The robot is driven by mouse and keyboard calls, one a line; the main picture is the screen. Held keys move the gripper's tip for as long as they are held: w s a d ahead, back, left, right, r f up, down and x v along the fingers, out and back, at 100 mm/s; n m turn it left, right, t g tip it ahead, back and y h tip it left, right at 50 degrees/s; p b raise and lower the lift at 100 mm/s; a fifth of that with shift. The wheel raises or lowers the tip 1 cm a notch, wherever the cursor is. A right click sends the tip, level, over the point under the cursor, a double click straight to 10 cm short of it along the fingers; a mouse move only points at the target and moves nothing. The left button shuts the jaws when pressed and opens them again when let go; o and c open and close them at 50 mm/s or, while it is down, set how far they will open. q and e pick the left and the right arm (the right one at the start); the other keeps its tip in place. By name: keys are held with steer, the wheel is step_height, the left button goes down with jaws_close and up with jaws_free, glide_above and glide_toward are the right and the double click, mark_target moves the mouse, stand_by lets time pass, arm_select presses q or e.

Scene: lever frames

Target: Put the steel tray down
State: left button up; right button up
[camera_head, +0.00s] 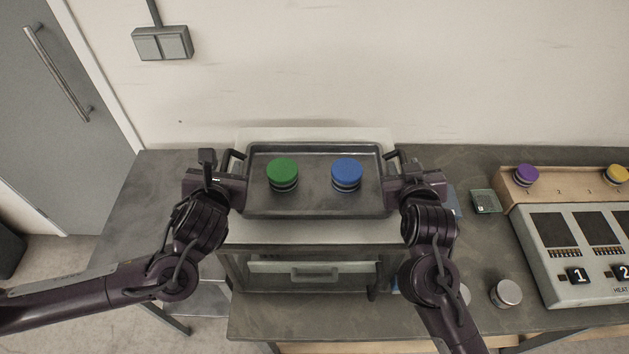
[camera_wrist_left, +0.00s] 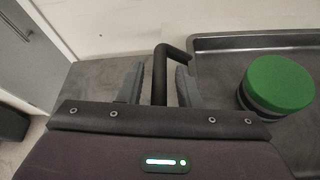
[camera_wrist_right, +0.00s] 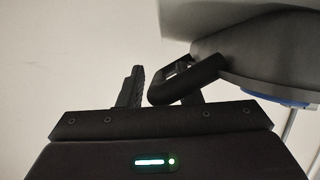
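The steel tray (camera_head: 315,205) is a shallow grey rectangle with a black handle on each side. It is level over the top of a grey drawer cabinet (camera_head: 320,232); I cannot tell whether it touches it. A green round canister (camera_head: 283,172) and a blue one (camera_head: 346,173) stand upright on it. My left gripper (camera_head: 236,172) has its fingers apart, one on each side of the left handle (camera_wrist_left: 160,75), with gaps showing. My right gripper (camera_head: 393,175) is at the right handle (camera_wrist_right: 190,80), fingers apart around it; that handle partly hides one finger.
A worktable (camera_head: 440,165) runs along the wall. To the right are a wooden rack (camera_head: 560,188) with purple and yellow canisters, a heater panel (camera_head: 590,250) and a steel-topped canister (camera_head: 506,293). The table left of the cabinet is bare.

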arm_select(q)
steer(key=shift+w+r, duration=0.1)
steer(key=shift+r, duration=0.35)
arm_select(e)
steer(key=shift+w, duration=0.1)
arm_select(q)
step_height(320, 180, up, 9)
steer(key=shift+f, duration=0.15)
steer(key=shift+r, duration=0.2)
arm_select(e)
steer(key=shift+s, duration=0.25)
steer(key=v, duration=0.7)
steer(key=shift+r, duration=0.1)
